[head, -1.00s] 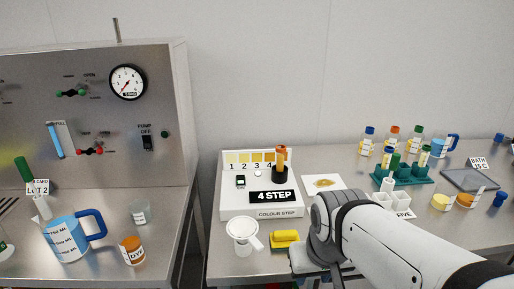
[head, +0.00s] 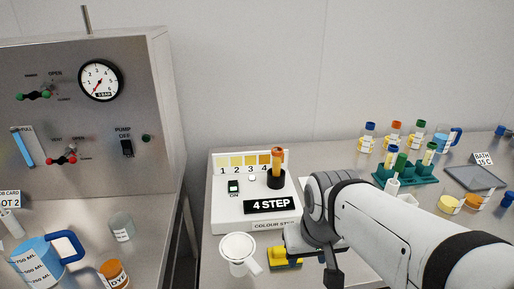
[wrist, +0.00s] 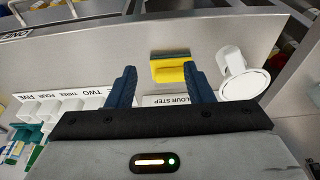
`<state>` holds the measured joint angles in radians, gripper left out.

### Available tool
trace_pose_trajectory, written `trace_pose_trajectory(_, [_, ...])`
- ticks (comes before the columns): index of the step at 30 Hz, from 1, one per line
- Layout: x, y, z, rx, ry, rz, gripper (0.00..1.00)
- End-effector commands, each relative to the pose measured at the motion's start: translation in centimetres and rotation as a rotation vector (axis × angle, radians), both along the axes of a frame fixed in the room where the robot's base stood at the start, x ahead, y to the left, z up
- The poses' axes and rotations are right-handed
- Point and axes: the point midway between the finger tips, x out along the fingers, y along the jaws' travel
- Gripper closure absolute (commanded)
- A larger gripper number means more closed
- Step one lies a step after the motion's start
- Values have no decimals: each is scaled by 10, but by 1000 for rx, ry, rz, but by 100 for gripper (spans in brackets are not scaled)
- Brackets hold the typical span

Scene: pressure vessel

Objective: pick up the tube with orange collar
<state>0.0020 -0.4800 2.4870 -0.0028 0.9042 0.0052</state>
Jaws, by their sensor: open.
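A tube with an orange collar (head: 277,156) stands upright in a black holder (head: 276,180) on the white colour step unit (head: 225,212). It does not show in the wrist view. My gripper (wrist: 160,88) is open and empty. In the wrist view its two dark blue fingers are spread over the bench front, with a yellow sponge-like block (wrist: 172,69) beyond and between them. In the head view my arm is to the right of the unit, and my gripper is low in front of it, partly hidden, apart from the tube.
A white funnel-topped cup (head: 238,250) stands left of the yellow block. A teal rack (head: 425,182) with blue- and green-collared tubes stands to the right, with capped bottles (head: 393,134) behind. A steel panel cabinet (head: 90,125) stands at the left.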

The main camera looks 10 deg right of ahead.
Motion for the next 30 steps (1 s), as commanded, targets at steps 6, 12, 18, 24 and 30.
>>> trace_pose_trajectory(6, [61,-5,40,20,41,-99,41])
trace_pose_trajectory(12, [155,-5,76,46,100,-249,41])
trace_pose_trajectory(18, [247,-5,86,63,158,-403,41])
trace_pose_trajectory(24, [317,-5,76,71,201,-531,41])
trace_pose_trajectory(30, [346,-5,66,72,221,-590,41])
